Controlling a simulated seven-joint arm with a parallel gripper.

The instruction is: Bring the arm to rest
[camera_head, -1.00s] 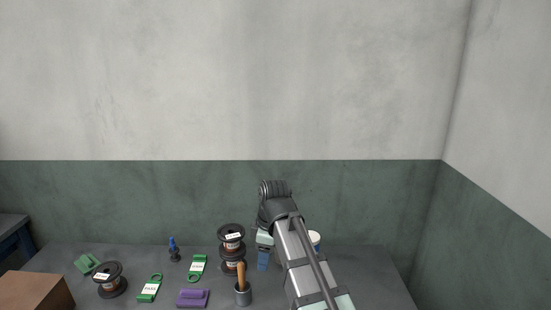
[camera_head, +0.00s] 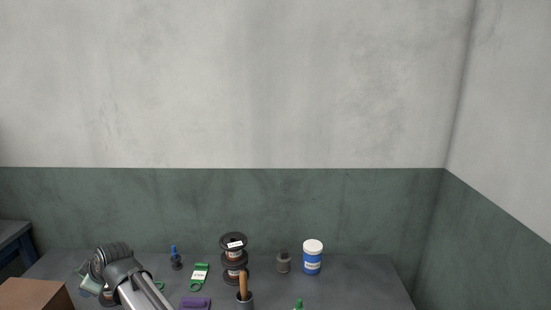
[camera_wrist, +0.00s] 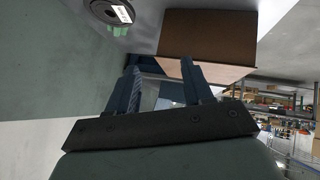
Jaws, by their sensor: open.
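My arm leans over the left part of the grey table in the head view. My gripper shows in the wrist view (camera_wrist: 160,75), its two dark blue fingers apart with nothing between them. In the head view my arm largely hides it. A copper spool (camera_wrist: 115,10) with a white label lies at the top of the wrist view, apart from the fingers. In the head view my arm mostly covers that spool. Two other spools (camera_head: 234,254) stand stacked near the table's middle.
A brown box (camera_head: 36,295) stands at the front left; it shows beyond the fingers in the wrist view (camera_wrist: 208,38). A blue bottle with a white lid (camera_head: 312,260), a grey weight (camera_head: 283,264), a green tag (camera_head: 199,275) and a purple block (camera_head: 195,303) are on the table.

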